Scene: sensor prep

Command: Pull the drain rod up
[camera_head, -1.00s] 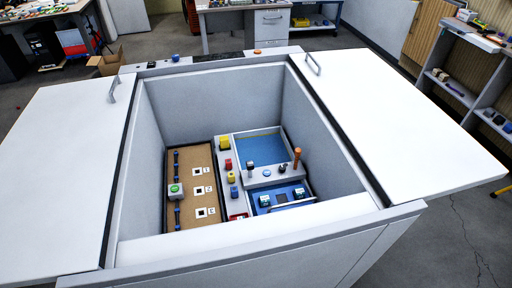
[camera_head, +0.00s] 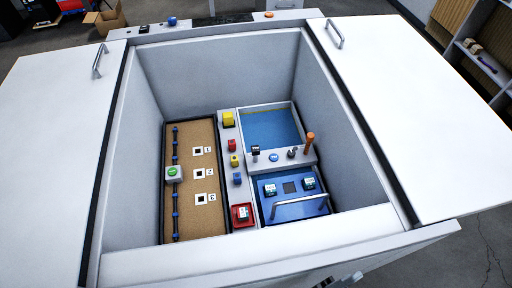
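In the head view, an upright rod with an orange handle (camera_head: 309,141) stands on the grey strip at the front of a blue-floored basin (camera_head: 272,128). A short dark-topped post (camera_head: 255,151), a blue round button (camera_head: 273,157) and a small metal knob (camera_head: 292,152) share that strip. No label shows which of these is the drain rod; the orange-handled one is the tallest. My gripper does not show clearly. A small grey and dark part shows at the bottom edge, and I cannot tell what it is.
The fittings lie deep inside a white-walled cabinet (camera_head: 150,262) with lids open at left (camera_head: 55,130) and right (camera_head: 410,100). A blue drawer with a bar handle (camera_head: 300,205) lies before the basin. A brown board (camera_head: 200,222) is at left.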

